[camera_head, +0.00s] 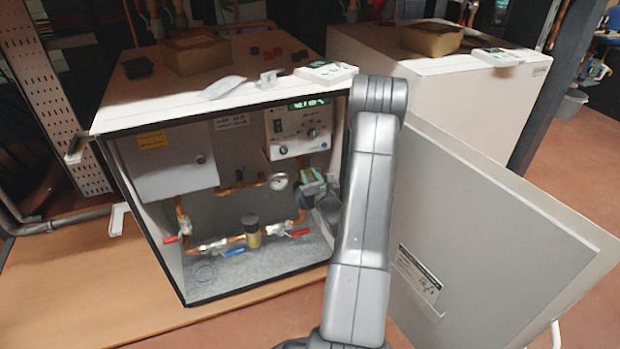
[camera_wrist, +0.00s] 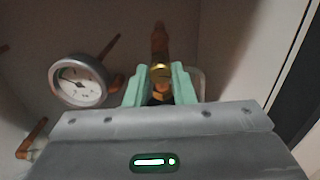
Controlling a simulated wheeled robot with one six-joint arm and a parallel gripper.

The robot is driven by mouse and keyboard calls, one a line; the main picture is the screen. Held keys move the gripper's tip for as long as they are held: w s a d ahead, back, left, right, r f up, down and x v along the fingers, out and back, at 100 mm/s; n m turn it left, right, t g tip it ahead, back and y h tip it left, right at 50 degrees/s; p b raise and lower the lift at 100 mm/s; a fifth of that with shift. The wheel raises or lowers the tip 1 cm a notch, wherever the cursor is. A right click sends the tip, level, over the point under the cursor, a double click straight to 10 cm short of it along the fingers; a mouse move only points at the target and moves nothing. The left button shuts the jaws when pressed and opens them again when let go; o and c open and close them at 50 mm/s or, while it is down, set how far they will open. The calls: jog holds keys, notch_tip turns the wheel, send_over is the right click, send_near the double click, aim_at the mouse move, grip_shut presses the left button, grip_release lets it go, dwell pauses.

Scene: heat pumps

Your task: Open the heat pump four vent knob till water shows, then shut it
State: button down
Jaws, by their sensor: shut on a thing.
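The opened heat pump cabinet (camera_head: 215,257) stands on a wooden bench, with pipes and valves inside. My gripper (camera_head: 313,182) reaches into its right side. In the wrist view, the green fingers of my gripper (camera_wrist: 160,84) are shut on the vent knob at the foot of a brass vent fitting (camera_wrist: 160,70) on an upright copper pipe. The knob itself is mostly hidden between the fingers. A round gauge (camera_wrist: 78,80) is left of the fingers; the same gauge (camera_head: 279,181) shows in the head view. I see no water at the fitting. No unit number is readable.
The cabinet door (camera_head: 480,235) stands open on the right, close to my arm. A control panel (camera_head: 300,128) with a lit display is above the pipes. Red-handled (camera_head: 171,239) and blue-handled (camera_head: 233,252) valves are lower left. A second white unit (camera_head: 440,95) stands behind.

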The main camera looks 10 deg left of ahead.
jog(key=n+b, duration=0.1)
jog(key=n, duration=0.3)
jog(key=shift+b, duration=0.35)
jog(key=n, duration=1.1)
jog(key=shift+s+n, duration=0.1)
jog(key=shift+n, duration=0.3)
jog(key=n, duration=0.4)
jog(key=shift+f+n, duration=0.1)
jog(key=shift+n, duration=0.2)
jog(key=c, duration=1.2)
grip_release()
jog(key=shift+c, duration=0.2)
jog(key=p+v, duration=0.2)
jog(key=v, duration=1.1)
jog(key=shift+s+d+p, duration=0.2)
jog(key=shift+s+p, duration=0.15)
jog(key=shift+p, duration=0.05)
